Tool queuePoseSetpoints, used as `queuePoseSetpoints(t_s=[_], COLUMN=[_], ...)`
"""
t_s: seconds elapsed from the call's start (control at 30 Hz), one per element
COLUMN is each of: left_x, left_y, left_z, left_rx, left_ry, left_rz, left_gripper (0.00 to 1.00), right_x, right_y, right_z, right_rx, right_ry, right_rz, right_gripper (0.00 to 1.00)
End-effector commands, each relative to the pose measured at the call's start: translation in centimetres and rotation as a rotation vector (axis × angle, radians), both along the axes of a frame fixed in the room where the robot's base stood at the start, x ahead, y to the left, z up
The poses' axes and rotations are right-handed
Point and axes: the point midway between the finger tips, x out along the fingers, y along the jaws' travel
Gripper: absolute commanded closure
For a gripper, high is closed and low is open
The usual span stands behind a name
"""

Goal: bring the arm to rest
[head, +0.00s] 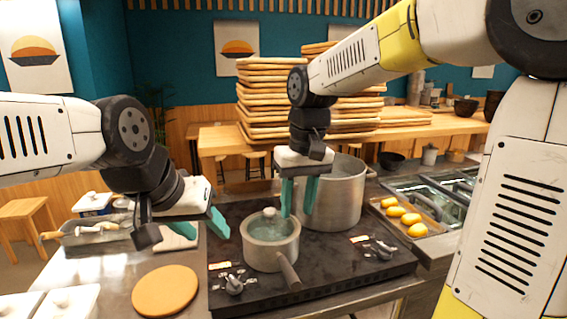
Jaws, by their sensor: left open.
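My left gripper (204,231) has teal fingers spread apart and empty. It hangs left of the stove, above the counter between a round wooden board (165,290) and the saucepan. My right gripper (297,207) points down with its teal fingers apart and nothing seen between them. It is in front of the large steel pot (338,205) and just behind and right of the saucepan (271,256). The saucepan stands on the stove with a glass lid (270,229) on it and its handle toward the front. I cannot tell whether the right fingers touch the large pot.
The black stove (340,266) has knobs along its front. A tray of yellow items (402,212) lies at the right. White lidded containers (68,303) stand at the front left. Stacked boards (262,95) stand behind.

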Motion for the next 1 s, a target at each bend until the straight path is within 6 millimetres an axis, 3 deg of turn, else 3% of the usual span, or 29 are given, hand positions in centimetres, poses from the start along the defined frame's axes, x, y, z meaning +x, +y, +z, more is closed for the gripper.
queuePoseSetpoints(t_s=[0.03, 0.2, 0.4, 0.6, 1.0], left_x=[0.0, 0.0, 0.0, 0.0, 0.0], left_y=[0.0, 0.0, 0.0, 0.0, 0.0], left_z=[0.0, 0.0, 0.0, 0.0, 0.0], left_rx=[0.000, 0.000, 0.000, 0.000, 0.000], left_ry=[0.000, 0.000, 0.000, 0.000, 0.000], left_rz=[0.000, 0.000, 0.000, 0.000, 0.000], left_gripper=[0.51, 0.51, 0.51, 0.51, 0.51], right_x=[-1.1, -4.8, -8.8, -10.6, -10.9], right_y=[-1.8, -6.5, -10.1, -11.5, -11.6], right_z=[0.8, 1.9, 1.7, 1.2, 1.0], right_rx=[0.025, 0.102, 0.169, 0.198, 0.201], right_ry=[-0.043, -0.189, -0.343, -0.425, -0.433], right_rz=[-0.039, -0.152, -0.265, -0.321, -0.327], right_gripper=[0.64, 0.64, 0.64, 0.64, 0.64])
